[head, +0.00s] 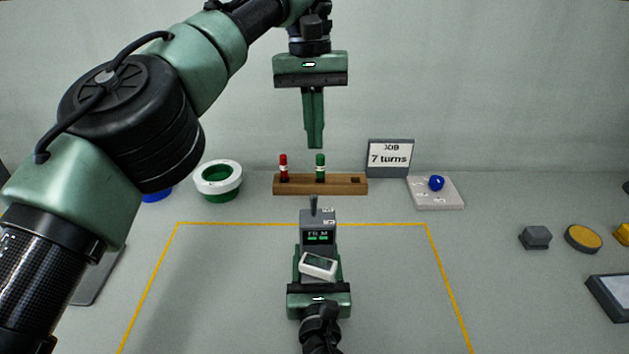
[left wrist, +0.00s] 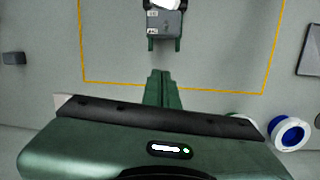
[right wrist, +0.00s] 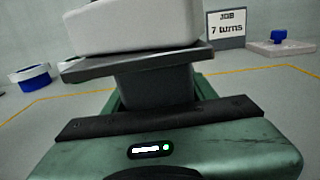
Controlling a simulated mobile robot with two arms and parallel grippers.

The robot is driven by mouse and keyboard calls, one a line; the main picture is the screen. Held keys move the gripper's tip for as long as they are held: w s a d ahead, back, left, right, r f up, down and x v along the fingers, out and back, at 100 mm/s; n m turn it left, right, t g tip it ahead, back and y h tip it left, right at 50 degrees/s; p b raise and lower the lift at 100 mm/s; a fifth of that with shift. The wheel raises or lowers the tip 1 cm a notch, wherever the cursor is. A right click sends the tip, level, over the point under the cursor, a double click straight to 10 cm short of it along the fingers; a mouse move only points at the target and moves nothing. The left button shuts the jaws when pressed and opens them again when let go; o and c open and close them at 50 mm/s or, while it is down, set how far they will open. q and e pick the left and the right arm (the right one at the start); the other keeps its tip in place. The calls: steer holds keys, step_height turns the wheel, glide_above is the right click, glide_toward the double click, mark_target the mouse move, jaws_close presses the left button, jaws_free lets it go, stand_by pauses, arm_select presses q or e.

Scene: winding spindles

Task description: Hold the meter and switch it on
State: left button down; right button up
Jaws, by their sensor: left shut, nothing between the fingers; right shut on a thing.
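The meter appears as a white unit with a dark, blank-looking screen (head: 318,264), tilted above the right gripper. Its white casing shows close up in the right wrist view (right wrist: 135,25), on a grey plate and stem. A grey body (head: 318,222) with small green lit marks and a lever on top stands directly behind it; whether they are one piece I cannot tell. My right gripper (head: 319,254) is shut on the grey stem under the white unit, fingers on both sides. My left gripper (head: 315,144) is shut and empty, pointing down above and behind the grey body.
A wooden rack (head: 340,187) with a red and a green spindle stands behind. A "7 turns" sign (head: 390,157), a pale block with blue knob (head: 436,194) and a green-white spool (head: 218,181) stand nearby. The yellow-outlined area is clear either side.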

mark_target(315, 196)
steer(key=shift+f, duration=0.25)
arm_select(q)
steer(key=s+f, duration=0.5)
steer(key=f, duration=0.2)
steer(key=shift+s+r+t, duration=0.15)
steer(key=shift+s+t, duration=0.15)
steer(key=shift+t, duration=0.4)
stand_by(0.4)
steer(key=s+t, duration=0.1)
steer(key=t, duration=0.1)
steer(key=s+t, duration=0.1)
steer(key=t, duration=0.1)
steer(key=shift+r, duration=0.35)
steer(key=shift+t, duration=0.3)
steer(key=shift+w+r, duration=0.1)
steer(key=shift+r, duration=0.15)
steer(key=shift+r, duration=0.6)
